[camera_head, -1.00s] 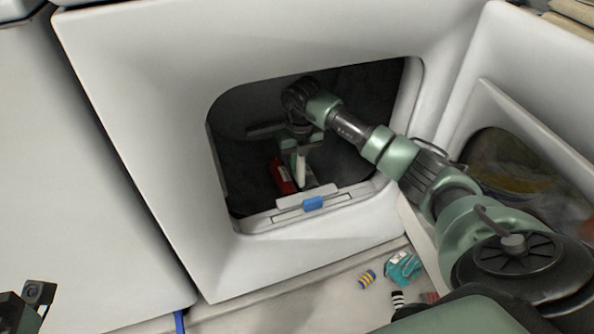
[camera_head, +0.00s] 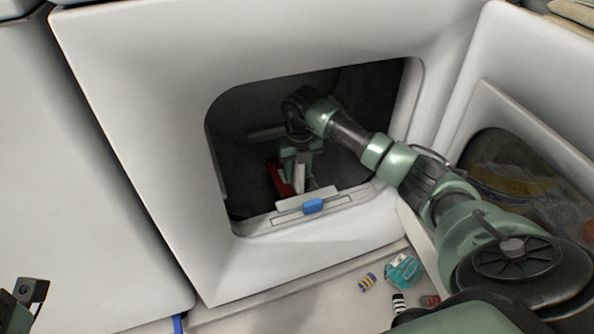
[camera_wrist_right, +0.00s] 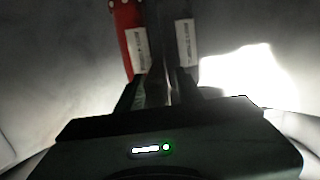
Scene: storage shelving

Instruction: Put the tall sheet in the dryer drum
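The dryer drum (camera_head: 350,88) is the dark hollow behind the opening in the white front, in the middle of the head view. My right arm reaches through the opening, and my right gripper (camera_head: 300,182) points down inside the drum. A narrow red thing (camera_head: 279,180) lies close against the gripper's left side. In the right wrist view a red thing with white dots (camera_wrist_right: 127,35) shows beside the left finger. I cannot tell whether it is the tall sheet or whether the fingers grip it. Only a dark piece of my left arm shows at bottom left; its fingers are out of view.
The opening's lower lip carries a blue latch (camera_head: 313,206). The drum wall surrounds my gripper.

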